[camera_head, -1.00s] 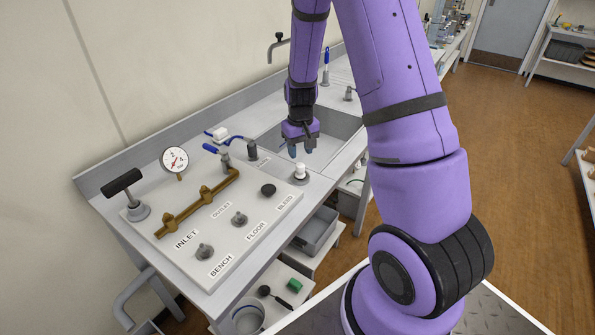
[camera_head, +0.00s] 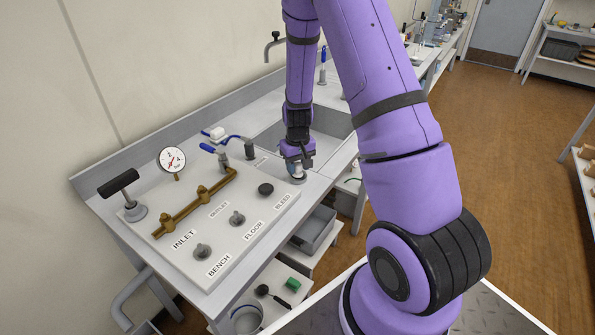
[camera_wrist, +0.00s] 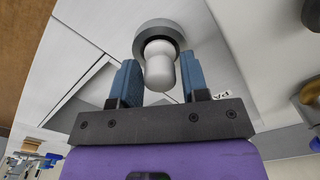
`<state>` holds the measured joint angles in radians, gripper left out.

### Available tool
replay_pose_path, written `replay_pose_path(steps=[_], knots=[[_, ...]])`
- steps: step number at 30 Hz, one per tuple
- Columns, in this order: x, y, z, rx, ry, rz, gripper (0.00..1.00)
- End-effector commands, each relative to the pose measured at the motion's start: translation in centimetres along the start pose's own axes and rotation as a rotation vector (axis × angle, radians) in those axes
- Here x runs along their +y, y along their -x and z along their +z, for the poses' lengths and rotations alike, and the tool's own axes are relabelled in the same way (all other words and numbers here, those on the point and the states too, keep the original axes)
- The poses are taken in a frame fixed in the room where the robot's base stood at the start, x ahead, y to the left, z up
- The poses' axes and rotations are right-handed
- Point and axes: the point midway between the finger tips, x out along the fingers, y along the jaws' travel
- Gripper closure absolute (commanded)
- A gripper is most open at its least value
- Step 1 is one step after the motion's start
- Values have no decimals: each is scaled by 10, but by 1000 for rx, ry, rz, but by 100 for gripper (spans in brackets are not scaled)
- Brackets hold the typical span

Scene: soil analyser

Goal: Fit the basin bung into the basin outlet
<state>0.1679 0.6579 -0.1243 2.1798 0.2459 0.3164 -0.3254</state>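A white, round-topped piece (camera_wrist: 160,66), which may be the bung, sits upright in a grey round base (camera_wrist: 150,32). In the head view that base (camera_head: 298,181) stands at the right corner of the label panel, beside the sink basin. My gripper (camera_head: 297,165) points down over the white piece. In the wrist view my gripper (camera_wrist: 159,78) is open, with one blue finger on each side of the piece and small gaps showing. The basin (camera_head: 337,124) lies behind my gripper. Its outlet is not visible; my arm covers part of the basin.
The panel (camera_head: 238,222) carries a brass pipe (camera_head: 190,207), a pressure gauge (camera_head: 172,159), a black T-handle (camera_head: 119,182) and several knobs. A curved tap (camera_head: 273,38) stands behind the basin. A grey tray (camera_head: 314,230) sits on the shelf below.

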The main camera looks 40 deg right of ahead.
Motion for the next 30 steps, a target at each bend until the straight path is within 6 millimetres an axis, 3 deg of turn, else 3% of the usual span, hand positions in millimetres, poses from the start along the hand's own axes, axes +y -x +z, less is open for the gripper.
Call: replay_pose_path(steps=[1,4,11,30], knots=[[0,0,0,0,0,0,70],[0,0,0,0,0,0,91],[0,5,0,1,0,0,92],[0,47,0,1,0,0,92]])
